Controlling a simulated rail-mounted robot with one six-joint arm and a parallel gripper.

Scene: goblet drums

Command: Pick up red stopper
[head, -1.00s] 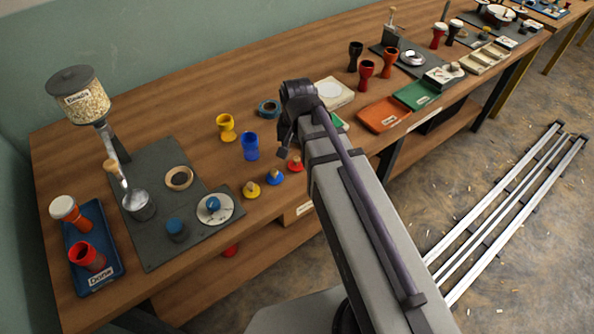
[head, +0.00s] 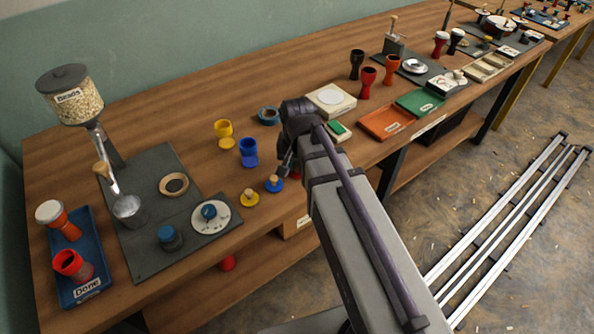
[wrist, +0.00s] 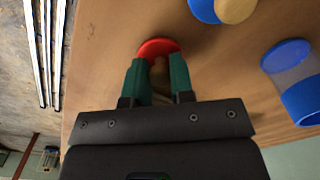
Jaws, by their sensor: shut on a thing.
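The red stopper (wrist: 157,46) shows in the wrist view as a red disc with a light wooden knob. My gripper (wrist: 160,74) has its two green fingers on either side of that knob and is shut on it. In the head view my gripper (head: 287,165) is at the front edge of the bench, right of the blue stopper (head: 274,184). The red stopper is mostly hidden there. I cannot tell whether it touches the bench.
The blue stopper is close by, with a yellow stopper (head: 249,197) left of it. A blue cup (head: 248,152) and a yellow cup (head: 224,133) stand behind. A dark mat (head: 150,240) lies left; an orange tray (head: 386,123) lies right.

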